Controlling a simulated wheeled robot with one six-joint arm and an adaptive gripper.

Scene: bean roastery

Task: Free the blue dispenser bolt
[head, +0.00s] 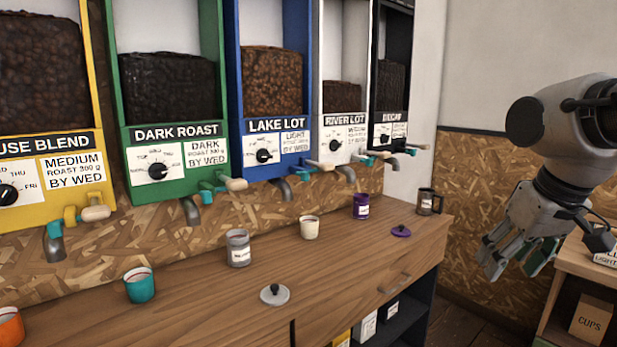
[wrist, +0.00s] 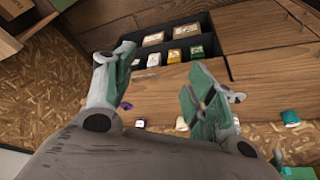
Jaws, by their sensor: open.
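The blue dispenser (head: 238,110), labelled Lake Lot, hangs on the wall, filled with brown beans. Its bolt (head: 320,165) shows below the panel at the right, with a pale handle end and a teal part beside it. Whether the bolt is caught on anything is too small to tell. The dispenser's grey spout (head: 284,189) points down over the counter. My gripper (head: 515,262) is open and empty at the right, well away from the dispenser. Its spread fingers also show in the wrist view (wrist: 160,72), where the dispenser is not in view.
Yellow, green (head: 128,170), white and black dispensers flank the blue one, with handles sticking out. Several cups, including a teal cup (head: 140,285), and a grey lid (head: 275,294) stand on the wooden counter (head: 190,310). A small cabinet with a cups box (head: 590,319) is below my gripper.

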